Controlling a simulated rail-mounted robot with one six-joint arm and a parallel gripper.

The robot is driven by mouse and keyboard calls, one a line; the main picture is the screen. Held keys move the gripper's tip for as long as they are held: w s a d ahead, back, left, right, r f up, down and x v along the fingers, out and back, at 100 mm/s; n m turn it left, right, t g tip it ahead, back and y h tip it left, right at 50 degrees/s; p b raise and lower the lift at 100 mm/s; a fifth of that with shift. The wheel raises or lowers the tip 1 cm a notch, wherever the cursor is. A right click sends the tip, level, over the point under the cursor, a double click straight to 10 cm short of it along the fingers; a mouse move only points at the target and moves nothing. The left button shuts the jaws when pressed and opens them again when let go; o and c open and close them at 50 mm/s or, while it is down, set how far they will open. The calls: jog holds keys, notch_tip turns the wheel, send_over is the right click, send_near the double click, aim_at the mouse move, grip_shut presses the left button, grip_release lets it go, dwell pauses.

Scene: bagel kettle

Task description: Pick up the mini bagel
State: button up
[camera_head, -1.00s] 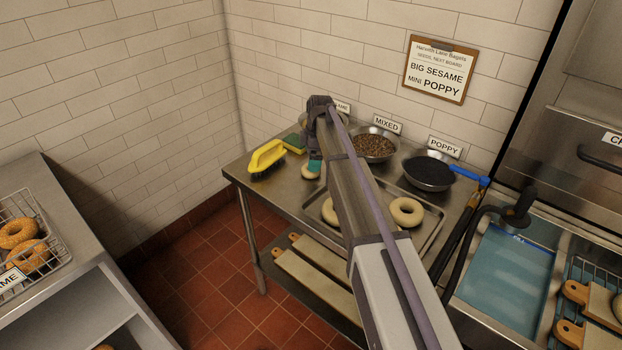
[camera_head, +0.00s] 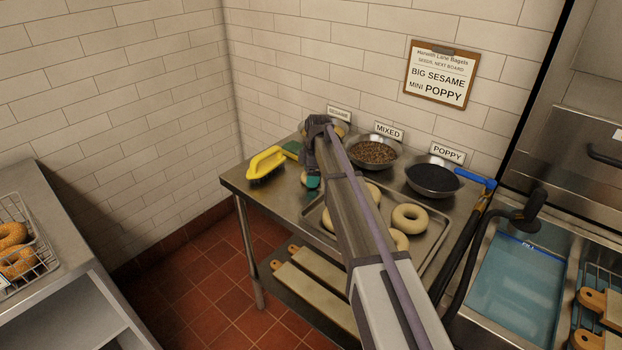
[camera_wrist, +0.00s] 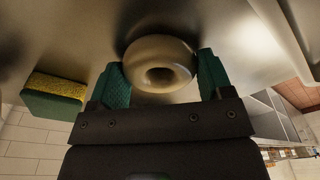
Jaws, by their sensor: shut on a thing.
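The mini bagel (camera_wrist: 160,50), pale and round with a centre hole, sits between the two green pads of my gripper (camera_wrist: 158,78) in the wrist view. Both pads touch its sides. In the head view my gripper (camera_head: 312,181) is at the left part of the steel table, and only the left edge of the mini bagel (camera_head: 303,178) shows beside it. I cannot tell whether the bagel is still touching the table.
A yellow-handled brush (camera_head: 266,163) lies left of my gripper. A tray (camera_head: 440,222) with several larger pale bagels is to the right. Bowls of mixed seeds (camera_head: 373,153) and poppy seeds (camera_head: 433,178) stand behind. A sponge (camera_wrist: 57,88) is nearby.

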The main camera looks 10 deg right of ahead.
jog(key=shift+c, duration=0.9)
jog(key=shift+r, duration=0.1)
notch_tip(320, 180, up, 10)
jog(key=p, duration=1)
